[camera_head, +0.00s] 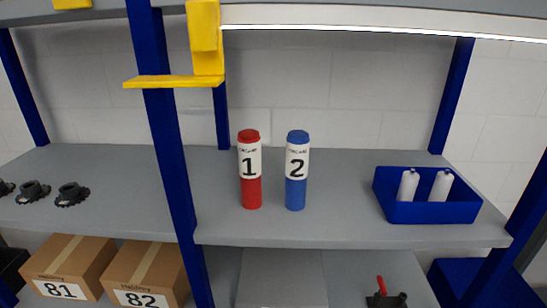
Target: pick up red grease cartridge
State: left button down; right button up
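The red grease cartridge (251,190) stands upright on the grey shelf, left of the middle of the head view. It has a red cap, a white label with a black "1" and a red lower body. A blue cartridge (296,193) marked "2" stands upright just to its right, with a small gap between them. Neither of my grippers shows in the head view.
A blue bin (430,212) with two white bottles stands on the shelf (340,224) at the right. A blue post (171,150) with a yellow bracket (170,82) rises left of the cartridges. Boxes 81 (62,270) and 82 (143,275) sit below. The shelf in front of the cartridges is clear.

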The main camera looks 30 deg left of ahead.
aim_at(248, 140)
jog(key=u, duration=1.15)
